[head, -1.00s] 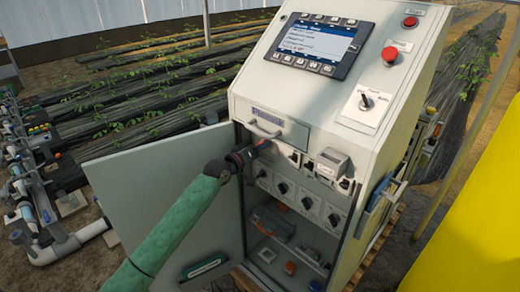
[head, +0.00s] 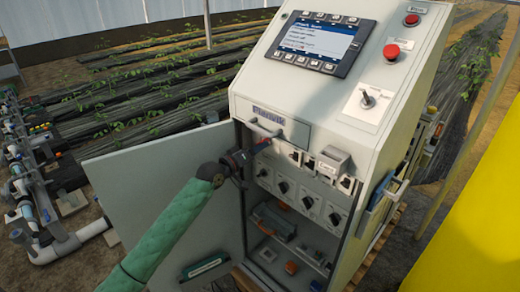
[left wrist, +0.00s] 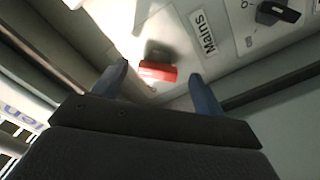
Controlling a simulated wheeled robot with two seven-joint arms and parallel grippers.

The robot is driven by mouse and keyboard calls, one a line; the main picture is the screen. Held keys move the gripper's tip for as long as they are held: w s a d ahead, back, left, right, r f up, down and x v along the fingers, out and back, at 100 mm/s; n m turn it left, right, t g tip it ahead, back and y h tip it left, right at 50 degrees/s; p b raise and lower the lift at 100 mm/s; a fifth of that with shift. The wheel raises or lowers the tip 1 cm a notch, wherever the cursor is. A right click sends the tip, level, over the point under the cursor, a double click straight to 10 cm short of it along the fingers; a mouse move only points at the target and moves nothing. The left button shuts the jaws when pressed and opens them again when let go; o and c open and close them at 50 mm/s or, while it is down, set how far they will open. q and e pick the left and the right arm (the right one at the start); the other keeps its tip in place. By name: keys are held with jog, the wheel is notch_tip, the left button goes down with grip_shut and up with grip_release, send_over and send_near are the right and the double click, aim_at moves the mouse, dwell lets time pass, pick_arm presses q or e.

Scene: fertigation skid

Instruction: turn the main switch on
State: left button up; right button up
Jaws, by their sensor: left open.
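The main switch (left wrist: 157,71) shows in the left wrist view as a red handle on a pale panel, beside a "Mains" label (left wrist: 203,31). My left gripper (left wrist: 160,85) is open, with its two blue fingers on either side of the red handle in the picture. I cannot tell whether they touch it. In the head view the left gripper (head: 258,148) is at the upper left of the open cabinet (head: 335,105), just under its drawer-like front, and hides the main switch. My right gripper is not in view.
The cabinet door (head: 160,195) stands open to the left, behind my left arm. Several black rotary knobs (head: 282,187) sit on the inner panel right of the gripper. A display (head: 318,43) and red push button (head: 391,51) are on the sloped top. Pipework (head: 45,225) lies far left.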

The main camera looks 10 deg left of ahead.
pick_arm(q)
jog(key=v, duration=0.5)
jog(key=shift+b, duration=0.4)
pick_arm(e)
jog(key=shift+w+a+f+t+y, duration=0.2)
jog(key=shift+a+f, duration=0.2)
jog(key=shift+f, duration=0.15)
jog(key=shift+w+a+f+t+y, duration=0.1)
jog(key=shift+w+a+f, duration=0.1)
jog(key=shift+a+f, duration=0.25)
